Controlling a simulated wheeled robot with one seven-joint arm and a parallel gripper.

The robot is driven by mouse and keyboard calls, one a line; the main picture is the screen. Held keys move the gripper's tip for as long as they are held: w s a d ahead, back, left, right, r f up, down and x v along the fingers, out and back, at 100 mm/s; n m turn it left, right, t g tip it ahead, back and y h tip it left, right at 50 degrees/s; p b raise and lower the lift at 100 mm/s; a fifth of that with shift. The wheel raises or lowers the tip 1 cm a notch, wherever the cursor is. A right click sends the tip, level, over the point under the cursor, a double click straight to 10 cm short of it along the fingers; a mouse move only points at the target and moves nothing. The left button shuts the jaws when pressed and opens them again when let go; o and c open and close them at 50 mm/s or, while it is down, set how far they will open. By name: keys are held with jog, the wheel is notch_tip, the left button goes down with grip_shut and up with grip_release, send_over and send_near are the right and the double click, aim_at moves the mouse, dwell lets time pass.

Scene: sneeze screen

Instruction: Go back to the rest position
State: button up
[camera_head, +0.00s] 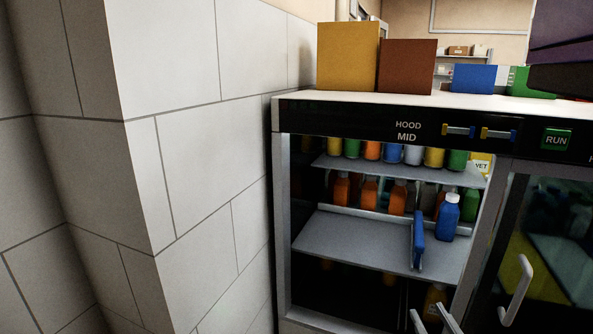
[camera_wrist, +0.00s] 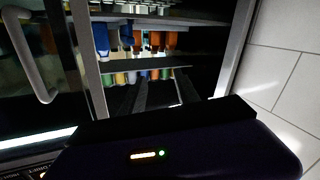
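My gripper (camera_head: 430,314) shows at the bottom edge of the head view, with two pale fingers apart in front of the cabinet opening. In the wrist view its two dark fingers (camera_wrist: 160,82) are also spread, with nothing visible between them. The open cabinet (camera_head: 282,220) has a grey shelf (camera_head: 345,243) at middle height. A blue bottle (camera_head: 448,217) stands upright near that shelf's right side, beside a thin blue upright panel (camera_head: 418,240). The wrist view is upside down relative to the head view. The rest of my gripper is out of the head view.
A tiled wall (camera_head: 205,165) stands close to the cabinet's left. A door handle (camera_head: 516,289) juts out at the right, also in the wrist view (camera_wrist: 30,55). Several bottles fill the upper shelf (camera_head: 400,170). Yellow (camera_head: 347,57) and brown (camera_head: 406,66) boxes stand on top.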

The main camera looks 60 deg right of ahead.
jog(key=w+a+n+t+y+p, duration=0.1)
jog(key=w+a+n+t+y, duration=0.35)
jog(key=w+a, duration=0.45)
jog(key=s+a+n+t+y+p, duration=0.1)
jog(key=a+n+y+p, duration=0.3)
jog(key=a+y, duration=0.7)
jog(key=a+n+t, duration=0.1)
jog(key=a, duration=1.1)
jog(key=shift+s+a+r, duration=0.15)
jog(key=shift+s+a, duration=0.1)
jog(key=shift+a, duration=0.1)
